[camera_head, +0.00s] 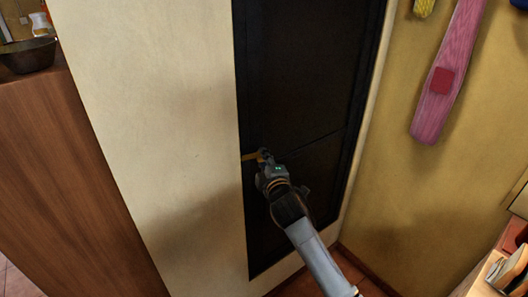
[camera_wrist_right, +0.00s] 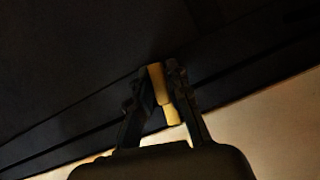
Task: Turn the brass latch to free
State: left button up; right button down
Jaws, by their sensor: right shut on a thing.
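The brass latch (camera_head: 250,156) is a small yellow bar at the left edge of the dark door (camera_head: 300,80) in the head view. Its left end shows past my right gripper (camera_head: 264,158), which covers the rest. In the right wrist view the latch (camera_wrist_right: 157,84) is between the two fingers of my right gripper (camera_wrist_right: 163,88), which are shut on it. The dark door and its frame lie behind the fingers there. My left gripper is not in view.
A pale wall (camera_head: 160,120) flanks the door on the left, with a wooden cabinet (camera_head: 60,180) and a dark bowl (camera_head: 28,56) beyond. A counter corner with items (camera_head: 510,270) is at lower right.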

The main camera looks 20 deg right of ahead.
jog(key=m+g+p, duration=0.1)
jog(key=m+p, duration=0.1)
jog(key=p, duration=0.1)
jog(key=m+g+y+p, duration=0.1)
jog(key=m+p, duration=0.1)
jog(key=p, duration=0.2)
jog(key=m+y+p, duration=0.1)
jog(key=m+p, duration=0.1)
jog(key=p, duration=0.1)
jog(key=shift+r+g, duration=0.25)
jog(key=shift+g, duration=0.15)
jog(key=shift+m+p, duration=0.5)
jog(key=shift+p, duration=0.05)
jog(key=shift+d+f+m+g+y+p, duration=0.1)
jog(key=shift+f+m+g+y+p, duration=0.1)
jog(key=shift+m+g+y+p, duration=0.6)
jog(key=shift+f+m+y+b, duration=0.1)
jog(key=shift+m+y+b, duration=0.2)
jog(key=shift+m, duration=0.3)
jog(key=shift+m+y+b, duration=0.35)
jog(key=shift+m+y, duration=0.15)
jog(key=shift+m, duration=0.3)
jog(key=c, duration=1.3)
grip_release()
jog(key=shift+c, duration=0.2)
